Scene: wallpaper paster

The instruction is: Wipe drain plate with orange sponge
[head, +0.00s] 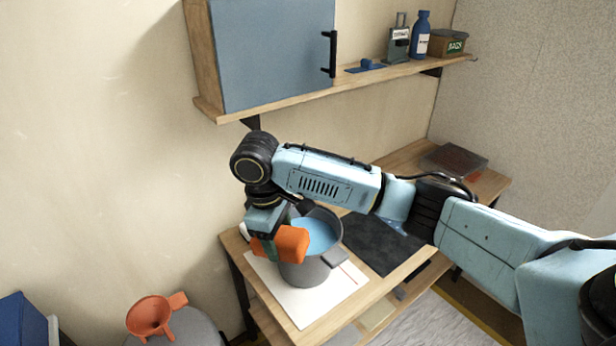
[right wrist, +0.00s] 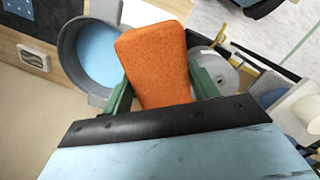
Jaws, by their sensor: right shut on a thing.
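The orange sponge (head: 292,243) is held in my right gripper (head: 268,246), just left of and above the rim of a grey bucket. In the right wrist view the sponge (right wrist: 158,62) sits between the green fingers of my right gripper (right wrist: 162,88), which are shut on it. A dark flat plate (head: 378,250), which looks like the drain plate, lies on the table right of the bucket. It has bluish wet-looking spots near its far edge, and my right arm passes in front of part of it. My left gripper is not in view.
The grey bucket (head: 302,274) holds blue liquid and stands on a white sheet (head: 318,302) on the wooden table (head: 412,272). A shallow box (head: 455,161) lies at the table's far right. An orange funnel (head: 152,315) stands at the lower left. A cabinet (head: 270,55) and shelf hang above.

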